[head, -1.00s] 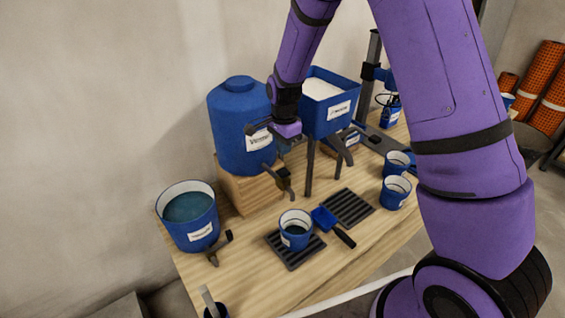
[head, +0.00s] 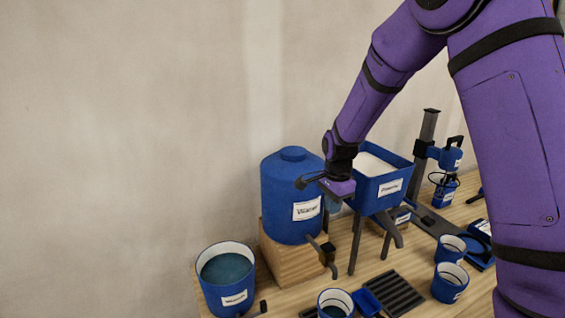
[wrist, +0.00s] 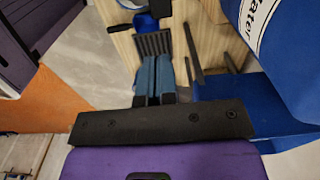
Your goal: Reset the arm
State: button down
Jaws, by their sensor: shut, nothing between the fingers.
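My arm reaches from the right side of the head view, with its elbow near the top edge. My gripper (head: 333,206) hangs in front of the gap between the blue water tank (head: 291,212) and the blue powder hopper (head: 377,188). In the wrist view its two blue-grey fingers (wrist: 155,75) lie side by side, shut, with nothing held. The fingers point toward the table, with a dark slotted grate (wrist: 155,44) seen beyond their tips. I cannot tell how far the gripper is from the tank or hopper.
The tank stands on a wooden block (head: 290,262). A bucket of water (head: 228,285) sits at left, cups (head: 450,283) at right. A mixer stand (head: 425,150) stands behind. The wall side at upper left is clear.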

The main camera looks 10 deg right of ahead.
jog(key=s+d+r+n+t, duration=0.1)
jog(key=s+d+r+n, duration=0.25)
jog(key=s+r, duration=0.5)
jog(key=s+d+r+n+t, duration=0.2)
jog(key=s+r+n, duration=0.3)
jog(key=r, duration=0.6)
jog(key=s+d+r+n+t, duration=0.1)
jog(key=s+r+n, duration=0.1)
jog(key=s, duration=0.7)
jog(key=s+d+r+n+t, duration=0.1)
jog(key=s+r+n, duration=0.2)
jog(key=s, duration=0.6)
jog(key=shift+s+d+n, duration=0.3)
jog(key=shift+s+n, duration=0.05)
jog(key=shift+s, duration=0.05)
